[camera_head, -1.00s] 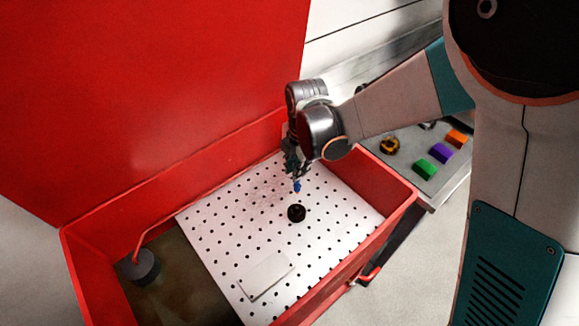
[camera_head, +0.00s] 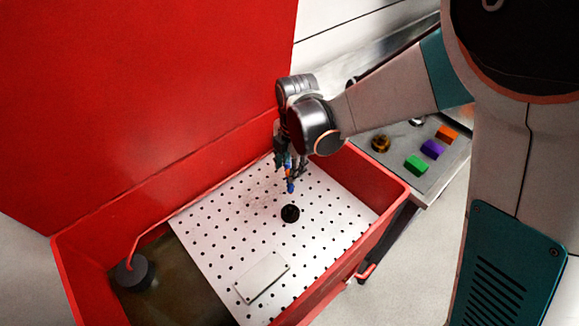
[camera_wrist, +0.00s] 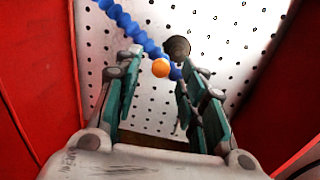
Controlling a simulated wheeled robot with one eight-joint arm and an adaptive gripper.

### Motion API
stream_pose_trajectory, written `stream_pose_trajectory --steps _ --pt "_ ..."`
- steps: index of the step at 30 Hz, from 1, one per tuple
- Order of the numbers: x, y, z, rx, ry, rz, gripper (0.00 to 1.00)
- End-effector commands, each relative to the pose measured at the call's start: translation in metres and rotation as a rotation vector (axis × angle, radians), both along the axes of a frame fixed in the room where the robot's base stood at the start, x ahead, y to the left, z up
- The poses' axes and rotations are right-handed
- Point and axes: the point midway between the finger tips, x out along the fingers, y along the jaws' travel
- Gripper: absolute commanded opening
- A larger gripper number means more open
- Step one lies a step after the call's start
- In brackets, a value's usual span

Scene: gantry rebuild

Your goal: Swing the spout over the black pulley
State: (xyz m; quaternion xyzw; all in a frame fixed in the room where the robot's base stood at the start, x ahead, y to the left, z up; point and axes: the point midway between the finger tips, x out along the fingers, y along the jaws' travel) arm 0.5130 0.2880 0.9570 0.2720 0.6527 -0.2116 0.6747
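The spout is a blue segmented hose (camera_wrist: 132,27) with an orange nozzle (camera_wrist: 160,68). In the wrist view it runs down from the top left, and the nozzle shows between my fingertips. In the head view only a small blue piece of the spout (camera_head: 291,187) shows below my gripper (camera_head: 290,172). The black pulley (camera_head: 290,213) lies on the white perforated board. In the wrist view the pulley (camera_wrist: 178,47) is just above and right of the nozzle. My gripper (camera_wrist: 160,62) has its fingers apart. I cannot tell whether either finger touches the hose.
The perforated board (camera_head: 215,225) lies in a red-walled basin (camera_head: 85,235) with a raised red lid (camera_head: 130,90) behind. A pale plate (camera_head: 262,277) lies on the board. A dark cylinder (camera_head: 134,272) stands at left. Green (camera_head: 416,165), purple (camera_head: 433,148) and orange blocks (camera_head: 448,133) lie on a side shelf.

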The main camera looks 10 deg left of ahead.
Motion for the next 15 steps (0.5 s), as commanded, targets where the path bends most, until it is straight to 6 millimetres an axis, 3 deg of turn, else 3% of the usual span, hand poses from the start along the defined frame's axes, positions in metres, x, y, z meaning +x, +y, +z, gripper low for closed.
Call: stream_pose_trajectory --steps 15 --pt "-0.007 -0.007 0.093 0.0 0.0 0.001 0.38"
